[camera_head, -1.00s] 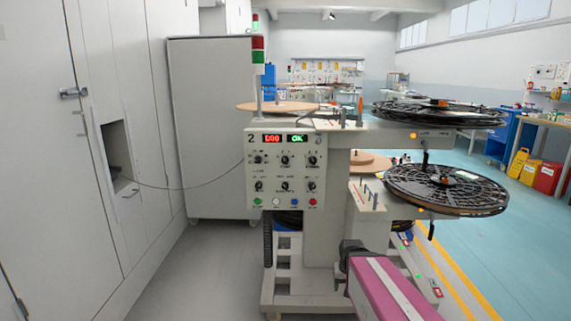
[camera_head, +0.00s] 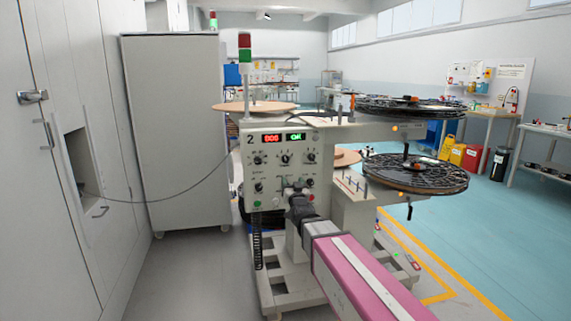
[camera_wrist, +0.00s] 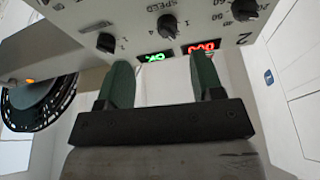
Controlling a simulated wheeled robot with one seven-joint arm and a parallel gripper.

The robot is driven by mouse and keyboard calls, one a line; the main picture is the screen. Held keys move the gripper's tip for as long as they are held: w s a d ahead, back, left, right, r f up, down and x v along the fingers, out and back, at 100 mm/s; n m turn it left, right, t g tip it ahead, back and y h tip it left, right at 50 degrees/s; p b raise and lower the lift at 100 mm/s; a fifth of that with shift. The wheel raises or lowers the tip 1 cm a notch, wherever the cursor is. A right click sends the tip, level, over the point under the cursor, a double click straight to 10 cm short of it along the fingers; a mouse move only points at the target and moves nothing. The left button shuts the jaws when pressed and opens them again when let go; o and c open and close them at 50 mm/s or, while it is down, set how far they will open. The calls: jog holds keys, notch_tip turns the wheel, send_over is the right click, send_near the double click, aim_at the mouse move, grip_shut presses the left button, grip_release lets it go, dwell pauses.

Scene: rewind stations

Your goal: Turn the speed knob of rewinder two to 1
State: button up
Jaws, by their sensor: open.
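Rewinder two (camera_head: 275,215) carries a light control panel with a "2", a red display and a green "OK" display. The knob in the middle of the panel's top row (camera_head: 285,159) is black; in the wrist view this knob (camera_wrist: 167,25) has the word "SPEED" beside it. Its pointer setting is too small to read. My gripper (camera_head: 299,186) is in front of the lower part of the panel and hides part of the lower knobs and buttons. In the wrist view my gripper (camera_wrist: 164,76) has two green fingers wide apart, empty, below and apart from the speed knob.
Other black knobs (camera_wrist: 105,42) and (camera_wrist: 245,10) flank the speed knob. Black reels (camera_head: 415,174) stick out at the right of the machine. A grey cabinet (camera_head: 175,130) stands behind left, with a cable (camera_head: 180,198) running across to the machine. Open floor lies right.

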aim_at(286, 161)
jog(key=shift+t, duration=0.4)
jog(key=x, duration=0.3)
jog(key=r+x, duration=0.1)
jog(key=x, duration=0.7)
jog(key=shift+s+a+r, duration=0.3)
jog(key=c, duration=0.9)
